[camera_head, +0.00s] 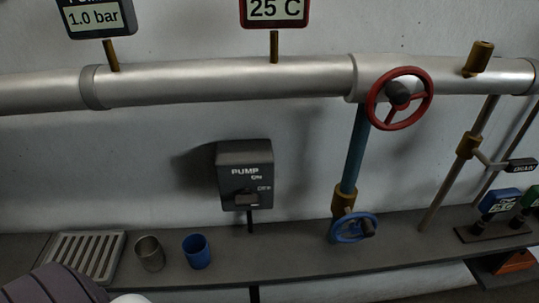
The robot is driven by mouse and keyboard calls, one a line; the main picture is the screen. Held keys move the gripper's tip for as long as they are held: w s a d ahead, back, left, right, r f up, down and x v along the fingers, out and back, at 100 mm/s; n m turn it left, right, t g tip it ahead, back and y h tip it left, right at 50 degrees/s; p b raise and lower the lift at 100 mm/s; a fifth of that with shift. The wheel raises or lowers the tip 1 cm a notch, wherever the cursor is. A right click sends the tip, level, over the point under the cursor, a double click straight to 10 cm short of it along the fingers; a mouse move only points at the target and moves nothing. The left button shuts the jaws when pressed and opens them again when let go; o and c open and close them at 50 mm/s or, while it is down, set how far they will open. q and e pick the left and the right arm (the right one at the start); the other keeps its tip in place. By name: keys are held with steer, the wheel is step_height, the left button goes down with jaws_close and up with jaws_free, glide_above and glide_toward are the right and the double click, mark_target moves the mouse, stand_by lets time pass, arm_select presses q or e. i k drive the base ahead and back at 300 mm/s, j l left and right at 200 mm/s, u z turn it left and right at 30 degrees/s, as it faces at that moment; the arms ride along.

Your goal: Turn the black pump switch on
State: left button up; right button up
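The black pump switch (244,172) is a box in front of the wall in the middle of the head view, labelled "PUMP". It has an ON mark above and what reads as an OFF mark lower at the right. Its dark knob (246,199) sits at the lower part of the face, about level with or just below the lower mark. The exact setting is hard to read. Neither of my grippers shows, and nothing touches the switch.
A metal cup (149,253), a blue cup (197,251) and a slatted tray (58,243) are on the shelf at left. A red handwheel (428,98) and a blue handwheel (345,236) are to the right. A large pipe (220,84) runs above.

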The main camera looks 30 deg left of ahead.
mark_target(247, 198)
steer(key=u, duration=1.15)
